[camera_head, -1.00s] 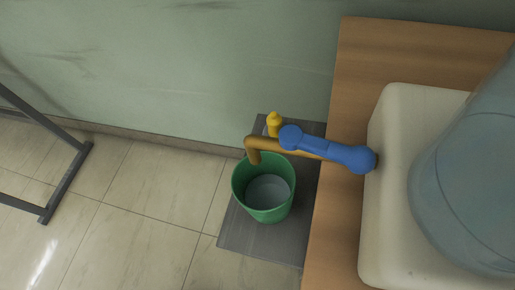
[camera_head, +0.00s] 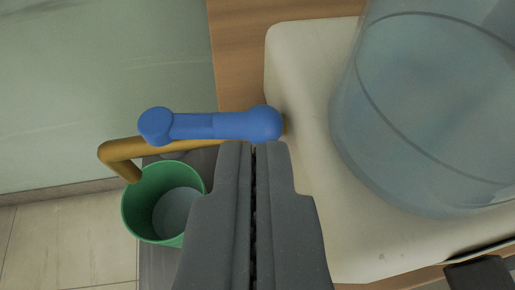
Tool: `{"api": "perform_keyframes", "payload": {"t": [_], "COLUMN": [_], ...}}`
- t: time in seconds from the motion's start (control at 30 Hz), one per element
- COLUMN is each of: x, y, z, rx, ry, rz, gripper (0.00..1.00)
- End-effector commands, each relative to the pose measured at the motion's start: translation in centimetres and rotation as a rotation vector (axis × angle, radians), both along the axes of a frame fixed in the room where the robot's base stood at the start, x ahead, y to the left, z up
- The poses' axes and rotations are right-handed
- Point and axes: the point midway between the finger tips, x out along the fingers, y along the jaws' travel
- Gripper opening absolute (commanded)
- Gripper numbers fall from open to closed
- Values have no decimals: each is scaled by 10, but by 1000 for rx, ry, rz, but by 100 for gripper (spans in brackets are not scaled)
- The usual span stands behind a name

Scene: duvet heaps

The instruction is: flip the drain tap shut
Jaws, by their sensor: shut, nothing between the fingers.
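The drain tap has a blue lever handle (camera_head: 212,126) that lies along a brass spout (camera_head: 121,150). The spout runs out to the left from the white base and bends down at its end. The spout's end is over a green bucket (camera_head: 131,205). My gripper (camera_head: 256,146) is shut and empty. In the picture, its tips are just below the right, thick end of the blue handle. I cannot tell whether they touch it. The gripper hides part of the bucket and of the white base.
A white base (camera_head: 298,70) with a large clear water container (camera_head: 430,110) stands on a wooden top (camera_head: 235,50) at the right. A green wall (camera_head: 90,90) is at the left. A tiled floor (camera_head: 70,250) lies below. A dark object (camera_head: 480,275) shows at the lower right.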

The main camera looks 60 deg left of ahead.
Motion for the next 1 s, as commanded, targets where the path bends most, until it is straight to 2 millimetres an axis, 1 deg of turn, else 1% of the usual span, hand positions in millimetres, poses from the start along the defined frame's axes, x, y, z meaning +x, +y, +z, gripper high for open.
{"api": "perform_keyframes", "payload": {"t": [0.03, 0.2, 0.3, 0.43, 0.6, 0.97, 1.0], "x": [3, 18, 24, 32, 38, 39, 37], "y": [7, 28, 39, 50, 58, 60, 72], "z": [-5, -16, -23, -27, -32, -33, -34], "rx": [1, -1, -2, 0, 0, 0, 0], "ry": [1, -2, 1, -3, -3, -2, -2], "rz": [3, 1, 1, 1, 0, -1, 5], "gripper": [0, 0, 0, 0, 0, 0, 0]}}
